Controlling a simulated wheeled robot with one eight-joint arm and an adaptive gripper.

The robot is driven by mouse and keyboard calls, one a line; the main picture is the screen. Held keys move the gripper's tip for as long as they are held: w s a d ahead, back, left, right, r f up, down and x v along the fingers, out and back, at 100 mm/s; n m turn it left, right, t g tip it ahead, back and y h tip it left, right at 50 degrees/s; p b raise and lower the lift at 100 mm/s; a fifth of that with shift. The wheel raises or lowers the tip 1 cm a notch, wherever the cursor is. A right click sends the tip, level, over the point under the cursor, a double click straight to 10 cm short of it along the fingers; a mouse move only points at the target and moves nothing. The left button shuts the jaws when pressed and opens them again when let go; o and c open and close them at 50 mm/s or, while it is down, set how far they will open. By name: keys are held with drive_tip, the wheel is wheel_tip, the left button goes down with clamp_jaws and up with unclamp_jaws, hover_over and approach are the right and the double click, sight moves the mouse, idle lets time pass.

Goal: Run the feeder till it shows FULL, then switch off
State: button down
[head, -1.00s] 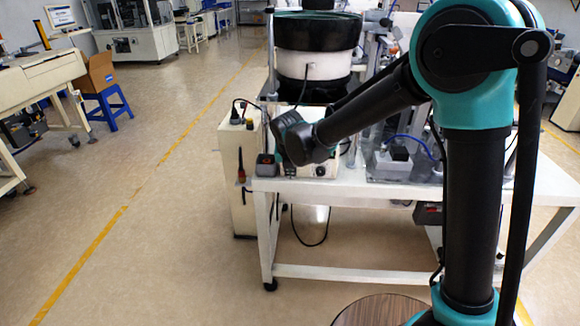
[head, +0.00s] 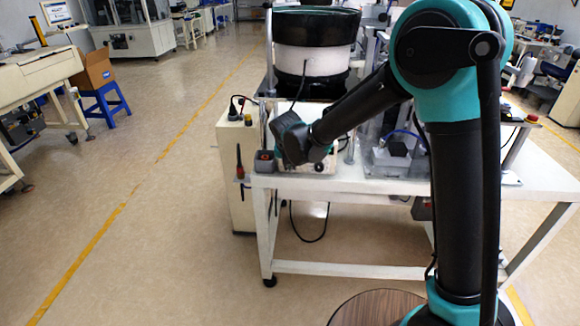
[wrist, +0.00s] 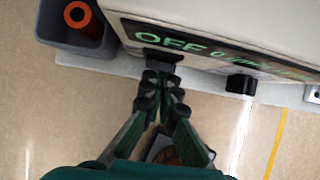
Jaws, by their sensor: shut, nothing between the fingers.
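The bowl feeder (head: 314,58), with black and white bands, stands at the back of the white table. Its pale control box (head: 322,160) sits below it, partly hidden by my arm. In the wrist view the box's dark panel (wrist: 205,50) shows green letters reading OFF, then smaller green marks I cannot read for certain. A black switch (wrist: 161,56) sits under the letters, and a black knob (wrist: 240,84) is to its right. My gripper (wrist: 161,84) is shut and empty, its tips right at the switch; I cannot tell whether they touch. I see no FULL.
A grey holder (wrist: 88,37) with an orange-red ring stands left of the box; it also shows in the head view (head: 265,164). A fixture (head: 392,158) stands right on the table. A tall pale cabinet (head: 238,170) adjoins the table's left.

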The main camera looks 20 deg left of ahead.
drive_tip(key=shift+w+r, duration=0.1)
drive_tip(key=shift+r, duration=0.1)
drive_tip(key=shift+r, duration=0.7)
drive_tip(key=s+f+v, duration=0.1)
drive_tip(key=s+v, duration=0.1)
drive_tip(key=v, duration=1.1)
drive_tip(key=shift+d, duration=0.25)
drive_tip(key=shift+s, duration=0.15)
